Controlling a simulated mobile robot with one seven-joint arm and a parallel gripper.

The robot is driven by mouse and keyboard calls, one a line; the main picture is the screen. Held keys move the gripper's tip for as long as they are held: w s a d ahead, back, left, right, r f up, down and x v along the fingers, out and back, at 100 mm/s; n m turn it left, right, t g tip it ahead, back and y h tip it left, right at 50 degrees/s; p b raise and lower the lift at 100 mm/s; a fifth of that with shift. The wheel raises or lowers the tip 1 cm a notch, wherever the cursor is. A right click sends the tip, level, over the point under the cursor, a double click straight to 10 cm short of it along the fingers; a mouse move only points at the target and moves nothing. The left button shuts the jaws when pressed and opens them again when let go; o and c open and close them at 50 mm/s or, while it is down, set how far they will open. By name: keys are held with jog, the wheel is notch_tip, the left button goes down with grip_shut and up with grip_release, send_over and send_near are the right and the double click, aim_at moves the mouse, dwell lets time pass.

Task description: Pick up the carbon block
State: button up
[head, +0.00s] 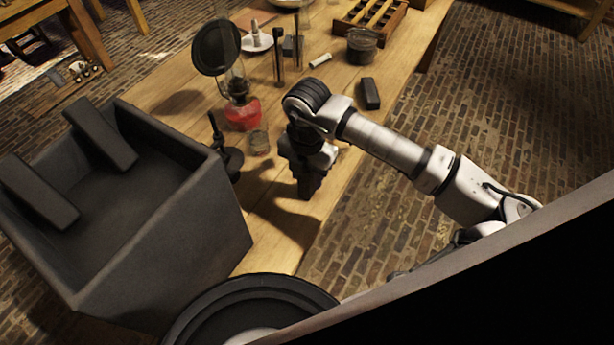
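A black rectangular block (370,93), which looks like the carbon block, lies on the wooden table (178,100) near its right edge. My gripper (307,188) hangs over the near part of the table, pointing down. It is below and left of the block in the picture, well apart from it. Its fingers are dark and seen from behind, so I cannot tell whether they are open or shut. I see nothing clearly held in it.
A red-based lamp (243,112), a small glass (259,141) and a round dark disc on a stand (217,47) are left of my arm.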

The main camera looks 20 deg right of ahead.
grip_shut()
jog(key=shift+r, duration=0.1)
